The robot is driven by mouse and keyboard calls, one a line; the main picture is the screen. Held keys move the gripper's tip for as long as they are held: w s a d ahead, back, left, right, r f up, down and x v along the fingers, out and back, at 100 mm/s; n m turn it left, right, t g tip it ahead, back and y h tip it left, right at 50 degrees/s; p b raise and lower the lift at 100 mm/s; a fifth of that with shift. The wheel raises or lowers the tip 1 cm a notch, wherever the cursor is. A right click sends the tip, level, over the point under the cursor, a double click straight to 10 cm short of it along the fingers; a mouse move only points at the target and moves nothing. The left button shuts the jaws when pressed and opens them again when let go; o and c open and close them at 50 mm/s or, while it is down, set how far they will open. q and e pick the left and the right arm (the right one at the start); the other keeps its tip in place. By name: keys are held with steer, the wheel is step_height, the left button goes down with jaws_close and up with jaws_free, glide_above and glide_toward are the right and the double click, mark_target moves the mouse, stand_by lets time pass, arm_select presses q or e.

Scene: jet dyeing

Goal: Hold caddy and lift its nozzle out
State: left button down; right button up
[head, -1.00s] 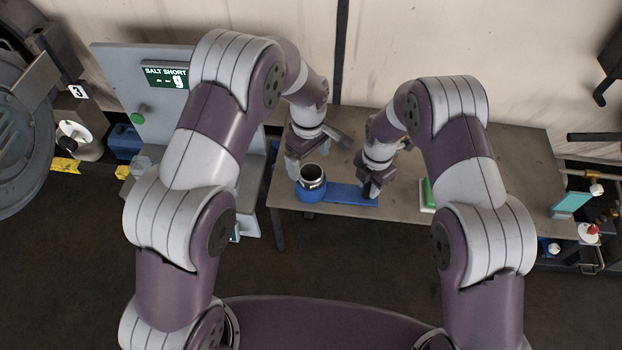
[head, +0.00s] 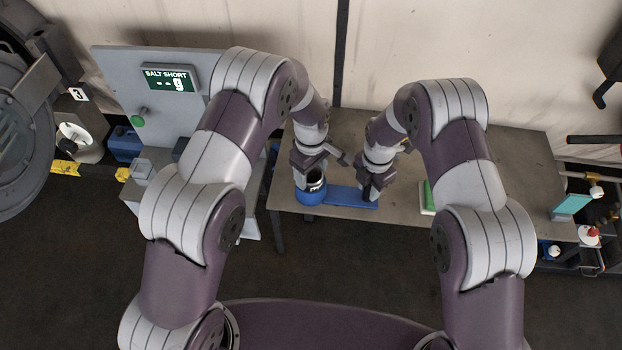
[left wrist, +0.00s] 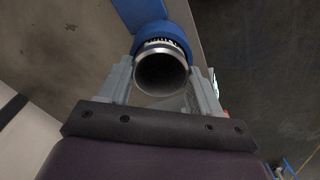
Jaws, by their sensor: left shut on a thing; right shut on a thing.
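The blue caddy (head: 342,196) lies near the table's front edge, with a round blue holder at its left end and a flat arm to the right. The nozzle (head: 315,180), a dark open tube with a metal rim, stands in the holder, partly hidden by my left gripper (head: 310,180). In the left wrist view, my left gripper's fingers close on both sides of the nozzle (left wrist: 161,74), and the blue holder is just beyond it. My right gripper (head: 368,195) is shut on the right end of the caddy; its fingertips are mostly hidden.
The table (head: 490,170) has free room to the right of a green and white item (head: 427,198). A grey stand with a "SALT SHORT" display (head: 170,80) is at the left. Bottles and fittings (head: 588,234) stand past the table's right end.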

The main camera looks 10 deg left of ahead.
mark_target(311, 174)
arm_select(q)
step_height(311, 174, up, 10)
arm_select(e)
steer(key=o, duration=1.1)
